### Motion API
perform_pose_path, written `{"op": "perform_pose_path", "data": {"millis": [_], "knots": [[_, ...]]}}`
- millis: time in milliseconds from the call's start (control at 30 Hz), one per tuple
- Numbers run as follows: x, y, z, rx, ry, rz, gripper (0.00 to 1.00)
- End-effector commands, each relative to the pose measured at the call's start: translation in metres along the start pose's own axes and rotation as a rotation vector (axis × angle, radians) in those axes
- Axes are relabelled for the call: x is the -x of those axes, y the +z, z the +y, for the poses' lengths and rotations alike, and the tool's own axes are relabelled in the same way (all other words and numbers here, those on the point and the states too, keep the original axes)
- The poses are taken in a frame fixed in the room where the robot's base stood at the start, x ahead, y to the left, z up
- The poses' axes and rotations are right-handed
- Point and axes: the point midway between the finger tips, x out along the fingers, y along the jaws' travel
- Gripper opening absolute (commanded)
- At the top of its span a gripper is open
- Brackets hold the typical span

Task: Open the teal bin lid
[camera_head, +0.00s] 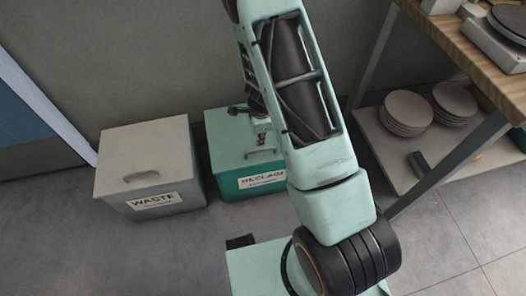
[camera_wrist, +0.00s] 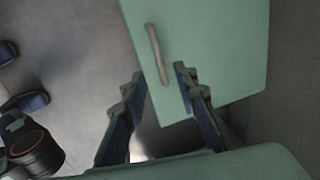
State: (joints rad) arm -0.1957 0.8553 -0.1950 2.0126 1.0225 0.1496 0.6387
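The teal bin (camera_head: 255,185) stands on the floor against the wall, with a label reading "RECLAIM" on its front. Its teal lid (camera_head: 222,137) lies flat and closed. A bar handle (camera_head: 262,154) sits near the lid's front edge. My gripper (camera_head: 262,132) is above the lid close to the handle, partly hidden by my arm. In the wrist view, the two fingers of my gripper (camera_wrist: 160,78) are spread apart. The lid (camera_wrist: 220,50) fills the upper middle, and its handle (camera_wrist: 157,52) runs lengthwise with its near end between the fingertips. Contact with the handle cannot be told.
A grey bin (camera_head: 150,165) labelled "WASTE" stands left of the teal bin. At right, a wood-topped table (camera_head: 460,45) has a lower shelf (camera_head: 385,150) with stacks of plates (camera_head: 406,112). Open grey floor (camera_head: 130,255) lies at the front left.

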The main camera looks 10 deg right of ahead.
Motion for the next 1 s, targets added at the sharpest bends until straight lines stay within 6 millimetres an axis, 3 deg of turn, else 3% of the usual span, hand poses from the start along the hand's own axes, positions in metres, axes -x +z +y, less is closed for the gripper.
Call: {"op": "perform_pose_path", "data": {"millis": [167,600,800,1000], "knots": [[-0.019,0.0,0.005,-0.013,0.011,-0.003,0.27],[-0.096,0.0,0.004,-0.011,0.008,-0.002,0.27],[-0.11,0.001,0.004,-0.011,0.007,-0.003,0.27],[-0.111,0.001,0.003,-0.01,0.006,-0.003,0.27]]}}
